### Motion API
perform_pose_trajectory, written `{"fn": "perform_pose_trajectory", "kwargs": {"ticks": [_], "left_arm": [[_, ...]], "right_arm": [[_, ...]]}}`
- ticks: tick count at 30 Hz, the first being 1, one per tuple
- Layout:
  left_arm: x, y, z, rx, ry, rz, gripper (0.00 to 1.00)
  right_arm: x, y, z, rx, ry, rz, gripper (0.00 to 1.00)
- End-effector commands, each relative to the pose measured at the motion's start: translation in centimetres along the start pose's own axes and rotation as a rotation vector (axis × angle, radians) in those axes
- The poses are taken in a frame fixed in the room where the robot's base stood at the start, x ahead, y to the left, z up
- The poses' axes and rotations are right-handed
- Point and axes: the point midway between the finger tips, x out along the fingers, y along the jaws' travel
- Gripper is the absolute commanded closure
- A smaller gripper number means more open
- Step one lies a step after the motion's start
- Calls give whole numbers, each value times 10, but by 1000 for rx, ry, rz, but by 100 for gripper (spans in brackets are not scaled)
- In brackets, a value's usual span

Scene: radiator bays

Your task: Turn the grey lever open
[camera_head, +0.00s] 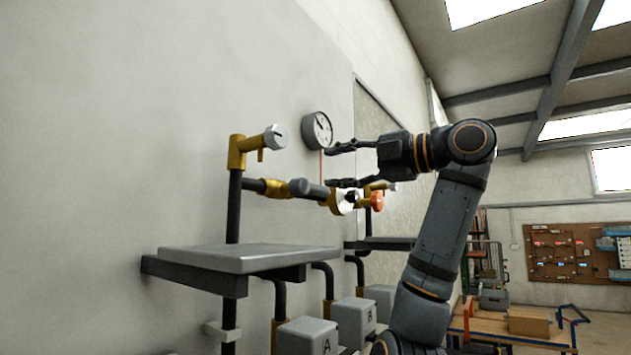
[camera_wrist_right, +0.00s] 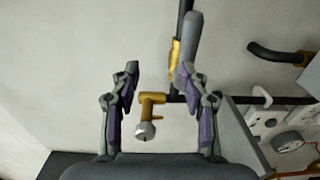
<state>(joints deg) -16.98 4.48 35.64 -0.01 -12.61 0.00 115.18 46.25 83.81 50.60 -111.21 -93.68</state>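The grey lever (camera_head: 309,190) is a thick, rounded bar by a brass valve body (camera_head: 275,188) on a dark pipe along the wall. It lies roughly in line with the pipe. In the wrist view the lever (camera_wrist_right: 192,38) runs beside the brass body (camera_wrist_right: 174,52), near one fingertip. My right gripper (camera_head: 332,167) is open, its two fingers apart and pointing left toward the wall fittings. In the wrist view the gripper (camera_wrist_right: 158,75) has nothing held between its fingers. I cannot tell whether a finger touches the lever. My left gripper is not in view.
A brass tap (camera_head: 238,152) with a silver knob (camera_head: 276,137) stands left of the lever. A round gauge (camera_head: 318,130) and an orange knob (camera_head: 377,201) are close by. A grey shelf (camera_head: 245,257) juts out below, above boxes marked A (camera_head: 306,337) and B (camera_head: 353,320).

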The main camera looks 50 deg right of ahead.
Motion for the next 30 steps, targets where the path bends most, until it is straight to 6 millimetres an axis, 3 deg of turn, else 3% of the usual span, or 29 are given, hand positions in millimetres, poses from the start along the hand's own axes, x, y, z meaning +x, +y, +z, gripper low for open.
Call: {"fn": "perform_pose_trajectory", "kwargs": {"ticks": [9, 15, 19, 30], "left_arm": [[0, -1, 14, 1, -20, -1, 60], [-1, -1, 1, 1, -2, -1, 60], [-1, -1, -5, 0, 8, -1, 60], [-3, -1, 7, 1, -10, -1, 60]], "right_arm": [[-24, -8, 1, 2, 0, -10, 56], [-35, -11, 0, 3, 0, -12, 56], [-36, -12, 0, 3, 1, -13, 56], [-36, -12, -1, 3, 2, -13, 56]]}}
